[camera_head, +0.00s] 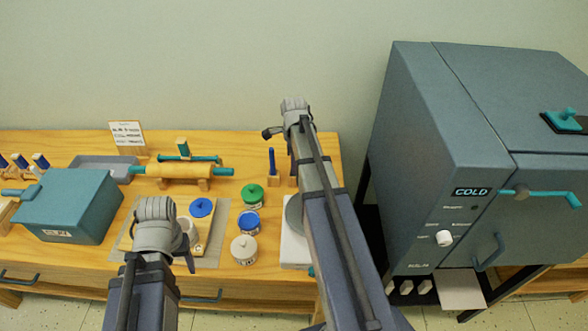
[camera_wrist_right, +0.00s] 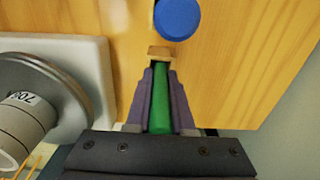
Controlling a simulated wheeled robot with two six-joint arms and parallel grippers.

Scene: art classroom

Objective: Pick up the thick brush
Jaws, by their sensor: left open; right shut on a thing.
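In the right wrist view my right gripper (camera_wrist_right: 161,80) is shut on a green handle (camera_wrist_right: 160,106), which lies between its two fingers. A tan wooden piece (camera_wrist_right: 159,52) shows just beyond the fingertips. Bristles are not visible, so I cannot tell the brush's thickness there. In the head view my right gripper (camera_head: 294,112) is at the back right of the table, and my arm hides what it holds. A blue handle (camera_head: 271,161) stands upright just left of it. Its round blue top (camera_wrist_right: 177,18) shows in the wrist view. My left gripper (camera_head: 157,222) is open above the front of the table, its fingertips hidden.
A white scale (camera_wrist_right: 95,65) with a grey disc lies beside my right gripper. Jars with green (camera_head: 252,193), blue (camera_head: 247,220) and white (camera_head: 244,246) lids stand mid-table. A rolling pin (camera_head: 180,171) and teal box (camera_head: 72,205) lie left. A large grey kiln (camera_head: 420,150) stands right.

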